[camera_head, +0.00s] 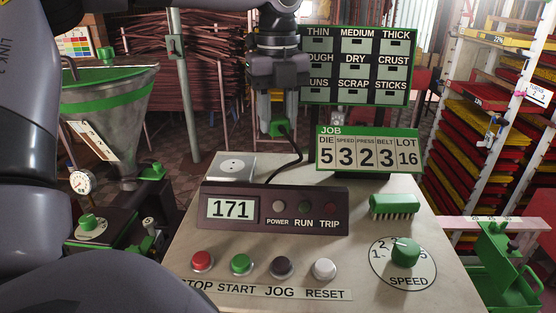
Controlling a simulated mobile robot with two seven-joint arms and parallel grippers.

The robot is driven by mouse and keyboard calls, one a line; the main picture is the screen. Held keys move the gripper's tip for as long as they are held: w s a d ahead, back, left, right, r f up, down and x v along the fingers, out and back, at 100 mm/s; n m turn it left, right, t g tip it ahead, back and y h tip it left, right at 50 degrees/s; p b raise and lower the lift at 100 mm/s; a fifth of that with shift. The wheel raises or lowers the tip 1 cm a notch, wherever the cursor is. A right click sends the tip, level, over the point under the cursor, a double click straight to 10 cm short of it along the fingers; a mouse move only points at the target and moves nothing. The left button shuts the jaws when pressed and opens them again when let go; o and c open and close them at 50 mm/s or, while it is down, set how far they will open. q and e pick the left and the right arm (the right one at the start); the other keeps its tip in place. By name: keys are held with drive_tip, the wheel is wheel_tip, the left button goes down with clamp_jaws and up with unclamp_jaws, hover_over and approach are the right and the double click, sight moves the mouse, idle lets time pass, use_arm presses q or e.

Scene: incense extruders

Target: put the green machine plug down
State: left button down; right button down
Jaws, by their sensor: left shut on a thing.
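My left gripper (278,112) points straight down above the back of the control panel, shut on the green machine plug (277,129). Only the plug's lower part shows below the fingers. A black cable (296,150) runs from the plug down behind the display box. The plug is held up, apart from the panel top as far as I can see. A pale square socket plate (232,166) with small dark holes lies on the panel, left of and below the plug in the picture. My right gripper is not in view.
The sloped panel (375,250) carries a dark display box (333,219) reading 171, several buttons, a green brush-like block (394,206) and a green speed knob (405,252). A JOB board (367,151) stands at the back right. Racks stand at right, a hopper (112,112) at left.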

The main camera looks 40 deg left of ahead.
use_arm(q)
approach(278, 179)
wheel_tip(278, 179, down, 5)
drive_tip(key=shift+f+p, duration=0.15)
drive_tip(key=shift+p, duration=0.2)
drive_tip(key=shift+s, duration=0.1)
drive_tip(key=shift+f+b, duration=0.55)
drive_tip(key=shift+b, duration=0.25)
drive_tip(key=c, duration=0.7)
unclamp_jaws()
drive_tip(key=shift+r, duration=0.1)
